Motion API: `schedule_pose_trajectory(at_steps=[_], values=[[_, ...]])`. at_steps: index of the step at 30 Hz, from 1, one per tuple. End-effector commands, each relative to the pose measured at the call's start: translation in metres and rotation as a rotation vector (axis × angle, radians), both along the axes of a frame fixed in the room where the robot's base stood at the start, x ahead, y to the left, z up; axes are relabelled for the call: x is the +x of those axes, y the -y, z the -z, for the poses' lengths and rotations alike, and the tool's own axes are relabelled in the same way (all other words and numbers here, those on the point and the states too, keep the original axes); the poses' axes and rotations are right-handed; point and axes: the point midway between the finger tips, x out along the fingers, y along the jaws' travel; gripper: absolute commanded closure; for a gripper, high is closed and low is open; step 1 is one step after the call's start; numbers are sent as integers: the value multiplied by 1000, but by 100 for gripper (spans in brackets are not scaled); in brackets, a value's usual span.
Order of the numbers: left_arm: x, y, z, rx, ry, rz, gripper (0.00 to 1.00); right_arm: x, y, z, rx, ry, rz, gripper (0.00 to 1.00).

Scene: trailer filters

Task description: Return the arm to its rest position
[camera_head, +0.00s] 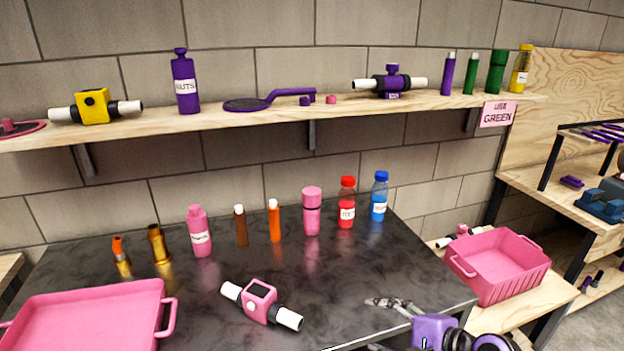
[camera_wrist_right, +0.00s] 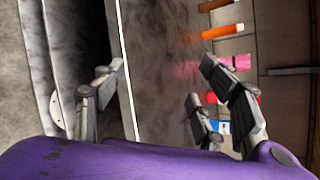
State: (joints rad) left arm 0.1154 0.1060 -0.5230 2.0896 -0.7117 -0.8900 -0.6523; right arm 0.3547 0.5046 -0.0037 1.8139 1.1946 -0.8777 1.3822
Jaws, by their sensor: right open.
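My right gripper (camera_head: 390,304) is in the head view at the lower right, over the front right part of the dark table (camera_head: 340,270). Its purple body is at the bottom edge, and its grey fingers point left. In the right wrist view, the fingers of my right gripper (camera_wrist_right: 155,95) are spread apart with nothing between them. The gripper is to the right of the pink device with white ends (camera_head: 260,300) and apart from it. My left gripper is not in the head view.
Several bottles and tubes stand along the table's back, including a red bottle (camera_head: 346,205) and a blue bottle (camera_head: 379,198). A pink tray (camera_head: 90,320) is at front left. A pink crate (camera_head: 500,285) stands right of the table. A wooden shelf (camera_head: 350,108) runs above.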

Motion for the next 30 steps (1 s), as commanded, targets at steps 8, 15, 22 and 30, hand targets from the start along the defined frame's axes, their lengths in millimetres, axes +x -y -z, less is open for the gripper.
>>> schedule_pose_trajectory(at_steps=[8,15,22,30], values=[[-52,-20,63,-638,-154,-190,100,-66,39,83,-900,517,-241,35],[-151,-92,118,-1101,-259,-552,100,-208,50,132,-1555,682,-619,35],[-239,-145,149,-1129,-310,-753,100,-319,42,158,-1579,545,-719,35],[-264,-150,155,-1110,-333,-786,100,-352,45,168,-1552,487,-736,35]])
